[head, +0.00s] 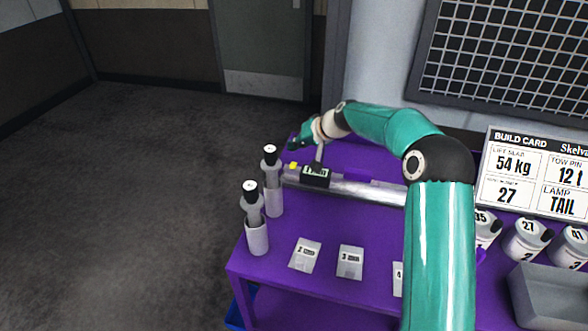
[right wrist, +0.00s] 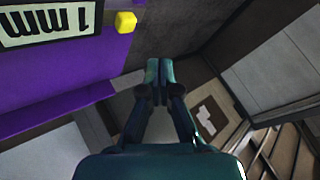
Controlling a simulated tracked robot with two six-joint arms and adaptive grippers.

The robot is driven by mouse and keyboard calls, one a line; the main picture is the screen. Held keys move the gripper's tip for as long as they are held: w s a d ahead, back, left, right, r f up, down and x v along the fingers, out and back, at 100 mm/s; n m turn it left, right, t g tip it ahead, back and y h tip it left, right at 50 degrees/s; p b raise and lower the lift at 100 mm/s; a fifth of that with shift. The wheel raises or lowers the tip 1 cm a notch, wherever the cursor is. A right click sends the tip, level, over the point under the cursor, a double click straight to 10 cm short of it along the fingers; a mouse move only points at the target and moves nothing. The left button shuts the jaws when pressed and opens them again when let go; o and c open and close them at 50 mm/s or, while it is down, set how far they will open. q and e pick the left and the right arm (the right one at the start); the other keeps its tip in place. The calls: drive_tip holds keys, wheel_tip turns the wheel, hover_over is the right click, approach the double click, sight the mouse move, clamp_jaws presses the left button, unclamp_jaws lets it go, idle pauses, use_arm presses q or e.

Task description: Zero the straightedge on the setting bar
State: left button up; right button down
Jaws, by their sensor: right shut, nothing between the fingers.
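A long silver bar (head: 365,190) lies across the purple table; I cannot tell whether it is the straightedge or the setting bar. A black block with a small pale display (head: 315,176) sits at its left end, with a post rising behind it. A yellow button (head: 293,166) is just left of the block; a yellow button also shows in the right wrist view (right wrist: 125,22), near a "1 mm" label (right wrist: 45,20). My right gripper (head: 294,146) is shut and empty, above and behind the block, apart from the button. It also shows shut in the right wrist view (right wrist: 158,76). My left gripper is out of view.
Two grey holders with black-topped tools (head: 257,238) (head: 273,203) stand at the table's left edge. Cards (head: 305,254) lie in front of the bar. Numbered canisters (head: 526,240), a grey tray (head: 550,295) and a build card (head: 535,172) are at the right.

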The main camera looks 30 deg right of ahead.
sight(296, 164)
wheel_tip(296, 164, down, 3)
drive_tip(key=shift+f+b, duration=0.15)
drive_tip(key=shift+b, duration=1.1)
idle(0.3)
drive_tip(key=shift+f+b, duration=0.35)
drive_tip(key=shift+b, duration=0.2)
drive_tip(key=shift+s+f+b, duration=0.1)
drive_tip(key=shift+f+b, duration=0.35)
drive_tip(key=shift+b, duration=0.05)
idle(0.6)
drive_tip(key=shift+r, duration=0.1)
drive_tip(key=shift+r+p, duration=0.55)
drive_tip(key=shift+r, duration=0.25)
drive_tip(key=shift+r, duration=0.1)
